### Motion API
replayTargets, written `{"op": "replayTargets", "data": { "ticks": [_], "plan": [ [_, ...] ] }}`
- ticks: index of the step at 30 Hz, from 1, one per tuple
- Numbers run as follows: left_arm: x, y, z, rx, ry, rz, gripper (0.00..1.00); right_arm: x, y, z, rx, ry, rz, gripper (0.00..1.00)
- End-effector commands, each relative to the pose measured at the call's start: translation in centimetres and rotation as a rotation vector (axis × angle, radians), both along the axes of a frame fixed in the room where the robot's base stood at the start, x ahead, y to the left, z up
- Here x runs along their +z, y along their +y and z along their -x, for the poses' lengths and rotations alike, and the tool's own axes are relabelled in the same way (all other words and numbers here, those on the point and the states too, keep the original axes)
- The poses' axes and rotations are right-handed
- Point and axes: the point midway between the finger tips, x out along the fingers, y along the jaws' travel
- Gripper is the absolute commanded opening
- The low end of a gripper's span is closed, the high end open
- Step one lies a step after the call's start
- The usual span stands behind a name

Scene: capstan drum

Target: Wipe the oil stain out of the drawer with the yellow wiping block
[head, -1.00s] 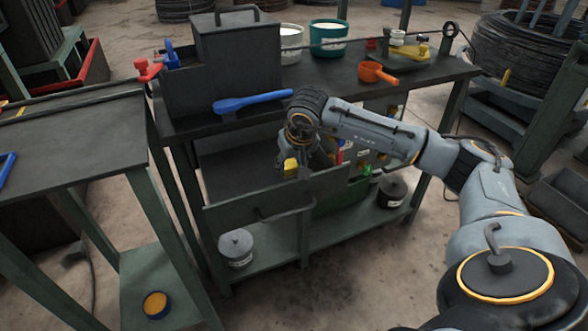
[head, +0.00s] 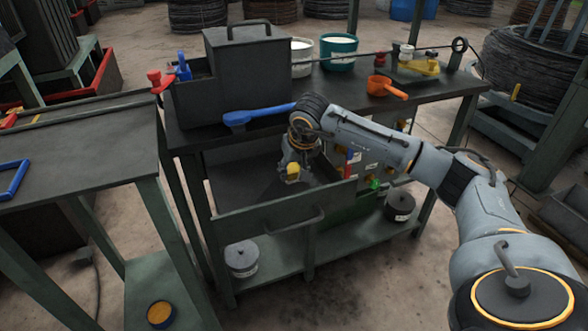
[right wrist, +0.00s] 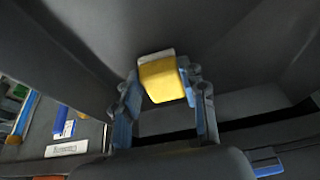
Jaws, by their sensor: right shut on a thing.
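The drawer (head: 233,222) stands open below the bench top, its dark floor partly in view. My right gripper (head: 293,168) is shut on the yellow wiping block (head: 293,174) and holds it over the drawer, behind its front panel. In the right wrist view the block (right wrist: 163,84) sits between the two fingers of the gripper (right wrist: 163,90), with a pale strip along its far edge. I cannot tell whether the block touches the drawer floor. I cannot make out the oil stain. My left gripper is not in view.
The bench top (head: 345,108) above the drawer carries a dark box (head: 245,65), a blue scoop (head: 258,113), an orange cup (head: 385,87) and tubs. Lidded cans, one a grey can (head: 241,258), stand on the lower shelf. A side table (head: 80,150) stands at left.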

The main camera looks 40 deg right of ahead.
Motion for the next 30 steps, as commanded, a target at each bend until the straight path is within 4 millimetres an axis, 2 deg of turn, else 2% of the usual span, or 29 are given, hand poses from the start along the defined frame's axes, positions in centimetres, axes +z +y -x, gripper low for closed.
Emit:
{"op": "replayTargets", "data": {
  "ticks": [1,6,15,26,30],
  "plan": [
    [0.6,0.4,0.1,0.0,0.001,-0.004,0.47,0.9,0.0,0.0,-0.001,-0.003,-0.001,0.16],
    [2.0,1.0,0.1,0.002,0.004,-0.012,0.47,2.8,0.0,-0.1,0.0,-0.005,-0.001,0.16],
    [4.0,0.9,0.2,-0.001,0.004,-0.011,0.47,5.6,0.0,-0.1,-0.001,-0.005,0.0,0.16],
    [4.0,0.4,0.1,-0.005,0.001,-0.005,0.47,5.8,0.0,-0.1,-0.001,-0.005,0.0,0.16],
    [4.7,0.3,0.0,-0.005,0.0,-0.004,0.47,6.6,0.0,-0.1,-0.001,-0.006,0.0,0.16]
  ]
}}
